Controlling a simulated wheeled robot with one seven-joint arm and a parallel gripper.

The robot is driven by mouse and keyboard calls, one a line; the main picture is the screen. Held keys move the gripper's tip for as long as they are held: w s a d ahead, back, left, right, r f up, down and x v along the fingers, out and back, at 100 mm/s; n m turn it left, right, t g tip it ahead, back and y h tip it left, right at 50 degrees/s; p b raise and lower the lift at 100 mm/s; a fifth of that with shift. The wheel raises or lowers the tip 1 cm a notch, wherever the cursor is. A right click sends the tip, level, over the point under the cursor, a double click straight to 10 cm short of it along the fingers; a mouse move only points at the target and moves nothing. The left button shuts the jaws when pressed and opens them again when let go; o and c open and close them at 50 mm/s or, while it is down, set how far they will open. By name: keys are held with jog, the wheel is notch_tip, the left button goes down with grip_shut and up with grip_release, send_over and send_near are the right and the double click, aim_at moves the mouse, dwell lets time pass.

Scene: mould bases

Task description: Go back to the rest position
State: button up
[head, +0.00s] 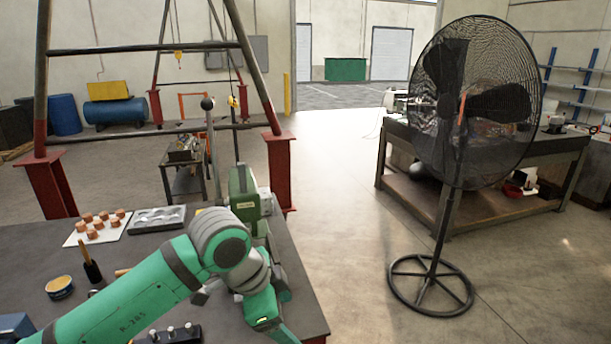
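My green and grey arm reaches in from the bottom left over the dark table (300,290) and bends down near its right end. My gripper cannot be made out; the far end of the arm runs toward the bottom edge of the picture. A grey metal mould base (156,219) with rounded hollows lies flat near the table's back edge. Left of it, several copper-coloured cylinders (97,233) stand on a white sheet (72,240). A green press (243,185) with a ball-ended lever stands behind my arm, its lower part partly hidden.
A round tin (60,287) and a dark-bristled brush (93,270) are left of my arm; a dark block with knobs (170,335) is in front. A red-footed gantry frame (275,170) stands behind. A large fan (440,235) is on the right, with clear floor between.

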jog(key=w+d+r+n+t+h, duration=0.1)
jog(key=w+d+r+t+h, duration=0.15)
jog(key=d, duration=0.35)
jog(key=w+d+r+n+t+h, duration=0.1)
jog(key=w+d+n+t+h, duration=0.2)
jog(key=d, duration=0.4)
jog(key=w+d+r+t+h, duration=0.1)
jog(key=d+r+t+h, duration=0.1)
jog(key=d+h, duration=0.35)
jog(key=s+a+f+n+t+y, duration=0.4)
jog(key=s+f+n+y, duration=0.35)
jog(key=f, duration=0.45)
jog(key=s+a+f+n+t+y, duration=0.35)
jog(key=s+f+n+y, duration=0.3)
jog(key=f+n, duration=0.4)
jog(key=s+a+f+m, duration=0.2)
jog(key=s, duration=0.7)
jog(key=s+a+f+m+g, duration=0.1)
jog(key=s+a+f+m, duration=0.1)
jog(key=s, duration=0.6)
jog(key=s+a+f+m+g+y, duration=0.1)
jog(key=s+a+f+m, duration=0.1)
jog(key=s, duration=0.7)
notch_tip(320, 180, down, 2)
jog(key=shift+s+a+f, duration=0.2)
jog(key=shift+s+a, duration=0.1)
jog(key=shift+a, duration=0.4)
jog(key=shift+c, duration=0.6)
